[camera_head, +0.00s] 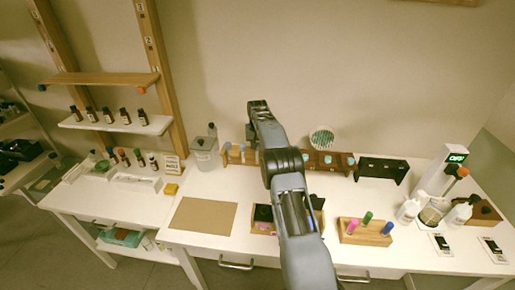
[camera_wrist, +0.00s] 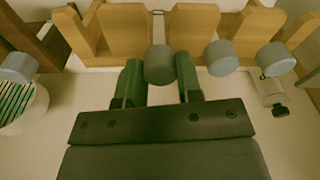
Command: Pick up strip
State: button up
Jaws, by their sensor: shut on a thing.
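My gripper (camera_wrist: 160,78) has two green fingers on either side of a grey round-capped piece (camera_wrist: 159,64) in the wrist view. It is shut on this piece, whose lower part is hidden. No single loose strip is clear to see. Narrow green strips (camera_wrist: 14,98) stand in a round white cup (camera_wrist: 28,118) at the left of the wrist view, apart from my gripper. The cup also shows behind my arm in the head view (camera_head: 322,138). In the head view my arm hides the fingers and what they hold.
A wooden rack (camera_wrist: 200,30) stands close beyond the fingers, with other grey caps (camera_wrist: 222,57) in front of it. A block with colored tubes (camera_head: 366,232), a brown mat (camera_head: 204,217) and a clear container (camera_head: 204,153) stand on the white table. Bare tabletop shows between them.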

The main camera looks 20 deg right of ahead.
notch_tip(320, 180, up, 6)
jog(key=shift+f, duration=0.1)
jog(key=shift+s+a+f+b, duration=0.15)
jog(key=shift+f+b, duration=0.1)
jog(key=shift+b, duration=0.3)
jog(key=s+a+b, duration=0.4)
jog(key=s+b, duration=0.1)
jog(key=s, duration=0.3)
jog(key=s+a+b, duration=0.5)
jog(key=s+b, duration=0.1)
jog(key=s, duration=0.2)
jog(key=shift+s+a+r+b, duration=0.2)
jog(key=shift+s+b, duration=0.1)
jog(key=shift+s, duration=0.1)
